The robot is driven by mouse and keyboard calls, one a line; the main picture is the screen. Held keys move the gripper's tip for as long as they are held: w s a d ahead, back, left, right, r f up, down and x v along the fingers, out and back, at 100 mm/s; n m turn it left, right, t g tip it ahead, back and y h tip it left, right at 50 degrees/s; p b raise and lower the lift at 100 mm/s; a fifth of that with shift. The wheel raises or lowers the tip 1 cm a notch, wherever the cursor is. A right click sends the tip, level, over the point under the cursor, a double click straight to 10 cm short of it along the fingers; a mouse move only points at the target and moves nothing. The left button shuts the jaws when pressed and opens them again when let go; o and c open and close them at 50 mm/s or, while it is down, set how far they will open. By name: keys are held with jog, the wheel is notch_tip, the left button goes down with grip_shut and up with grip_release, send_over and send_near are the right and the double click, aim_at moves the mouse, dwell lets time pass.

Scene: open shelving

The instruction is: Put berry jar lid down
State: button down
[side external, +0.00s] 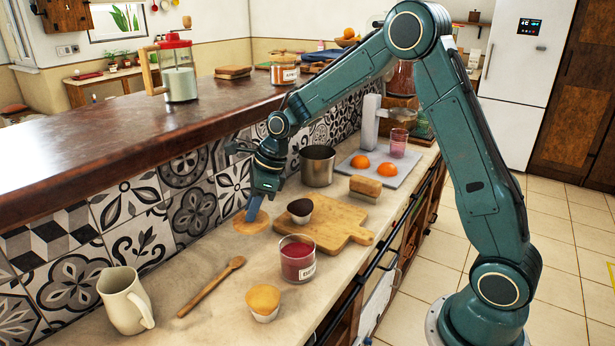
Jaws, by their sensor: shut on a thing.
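The berry jar (298,260) is a glass jar of dark red contents with a white label, standing upright on the counter. Its top looks open. A round, flat wooden lid (259,226) is up and left of the jar, beside the cutting board and near the tiled wall. My gripper (252,212) points down with its blue fingers shut on the lid's left part. The lid looks level and at or very near the counter surface; I cannot tell whether it touches. The fingertips' exact hold is too small to see.
A cutting board (335,228) with a dark-topped cup (300,209) lies right of the lid. A metal pot (318,166) stands behind. Bare counter lies between spoon and lid.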

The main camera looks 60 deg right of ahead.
aim_at(256, 219)
jog(key=shift+f, duration=2.1)
jog(key=shift+f, duration=0.1)
jog(key=shift+f, duration=2)
jog(key=shift+f, duration=0.2)
jog(key=c, duration=1.3)
grip_release()
jog(key=shift+r, duration=0.1)
